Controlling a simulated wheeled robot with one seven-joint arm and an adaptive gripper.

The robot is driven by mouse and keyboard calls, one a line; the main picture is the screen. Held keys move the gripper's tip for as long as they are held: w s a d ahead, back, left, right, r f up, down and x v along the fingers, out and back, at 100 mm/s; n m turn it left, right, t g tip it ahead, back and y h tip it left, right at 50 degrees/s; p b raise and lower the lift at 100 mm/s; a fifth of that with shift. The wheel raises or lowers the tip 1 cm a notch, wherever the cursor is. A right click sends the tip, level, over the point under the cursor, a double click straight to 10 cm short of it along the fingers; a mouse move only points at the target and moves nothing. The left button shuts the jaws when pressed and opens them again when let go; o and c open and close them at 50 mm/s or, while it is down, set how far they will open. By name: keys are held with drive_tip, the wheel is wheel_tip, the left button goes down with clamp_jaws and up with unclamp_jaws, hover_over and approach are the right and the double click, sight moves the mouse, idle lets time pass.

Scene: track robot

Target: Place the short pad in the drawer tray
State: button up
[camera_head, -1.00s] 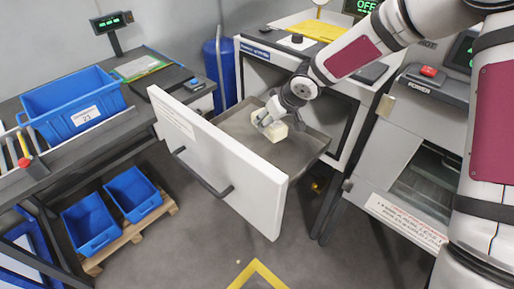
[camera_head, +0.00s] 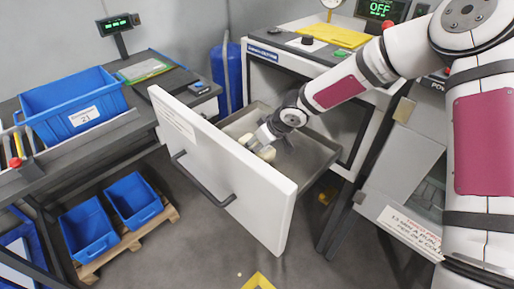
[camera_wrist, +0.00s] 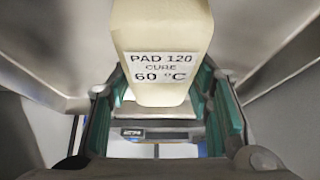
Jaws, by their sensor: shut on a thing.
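The pad (camera_head: 265,153) is a small cream block, low inside the open drawer tray, close behind the drawer's front panel. In the wrist view the pad (camera_wrist: 163,30) shows a label reading "PAD 120 CURE 60 °C". My gripper (camera_head: 258,143) is shut on the pad, with green-lined fingers (camera_wrist: 163,115) on either side of it. The grey drawer tray (camera_head: 312,158) is pulled out behind its white front panel (camera_head: 225,165). The panel partly hides the pad, and I cannot tell whether the pad touches the tray floor.
The tray's walls stand close around my gripper. A workbench with a blue bin (camera_head: 75,105) is at left, above two blue crates (camera_head: 133,198) on a pallet. The cabinet top (camera_head: 300,45) is above the drawer. A grey machine (camera_head: 405,175) stands at right.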

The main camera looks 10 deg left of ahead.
drive_tip(key=shift+f, duration=0.7)
drive_tip(key=shift+f, duration=0.1)
drive_tip(key=o, duration=1.1)
